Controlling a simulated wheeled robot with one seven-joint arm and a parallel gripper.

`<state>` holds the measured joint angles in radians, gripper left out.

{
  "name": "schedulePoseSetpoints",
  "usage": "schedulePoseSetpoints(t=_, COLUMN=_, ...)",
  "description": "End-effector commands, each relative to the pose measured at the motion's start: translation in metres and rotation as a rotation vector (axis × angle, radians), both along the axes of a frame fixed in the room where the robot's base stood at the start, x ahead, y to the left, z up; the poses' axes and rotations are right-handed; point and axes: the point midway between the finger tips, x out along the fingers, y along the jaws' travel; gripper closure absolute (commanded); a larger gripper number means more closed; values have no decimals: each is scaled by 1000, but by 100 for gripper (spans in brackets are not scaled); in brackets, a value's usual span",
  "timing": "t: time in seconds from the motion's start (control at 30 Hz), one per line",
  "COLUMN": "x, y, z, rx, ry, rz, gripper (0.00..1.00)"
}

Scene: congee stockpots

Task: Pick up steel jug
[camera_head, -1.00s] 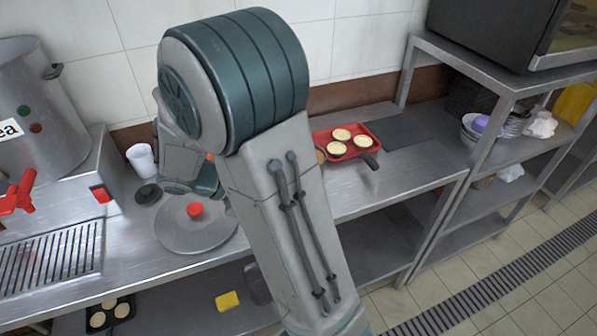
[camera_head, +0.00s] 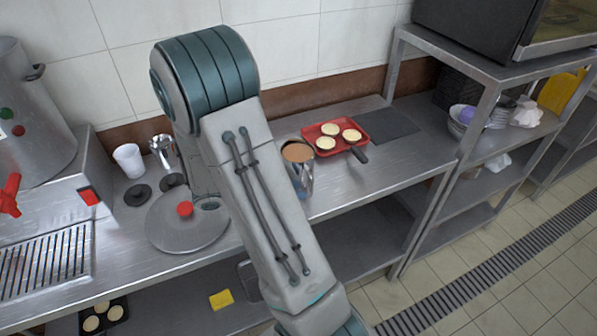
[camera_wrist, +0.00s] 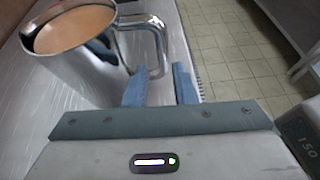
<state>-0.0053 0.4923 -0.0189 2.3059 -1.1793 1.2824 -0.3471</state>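A steel jug (camera_wrist: 75,60) full of brown liquid fills the upper left of the wrist view, its looped handle on the right side. In the head view the same jug (camera_head: 305,182) stands on the steel counter, partly hidden behind my arm. My gripper (camera_wrist: 158,76) is open, its two blue fingers apart. The lower end of the jug's handle shows between and just beyond the fingertips; I cannot tell whether they touch it. A second, smaller steel vessel (camera_head: 162,150) stands at the back left.
A red tray (camera_head: 330,130) with several pale round cakes lies right of the jug, beside a dark mat (camera_head: 385,126). A pot lid (camera_head: 165,230) and white cup (camera_head: 128,160) are on the left. A shelf rack (camera_head: 470,130) stands at the right. The counter's front edge is near.

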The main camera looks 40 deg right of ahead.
Motion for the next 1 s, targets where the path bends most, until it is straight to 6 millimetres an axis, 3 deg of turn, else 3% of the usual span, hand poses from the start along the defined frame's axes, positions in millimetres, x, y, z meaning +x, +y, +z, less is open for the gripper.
schedulePoseSetpoints(t=0.3, x=-15, y=-39, z=-14, rx=0, ry=3, rz=-3, gripper=76)
schedulePoseSetpoints(t=0.6, x=-16, y=-43, z=-16, rx=-1, ry=1, rz=-1, gripper=76)
schedulePoseSetpoints(t=0.7, x=-16, y=-43, z=-16, rx=-1, ry=1, rz=-1, gripper=100)
schedulePoseSetpoints(t=1.0, x=-15, y=-43, z=-15, rx=-2, ry=-1, rz=-2, gripper=100)
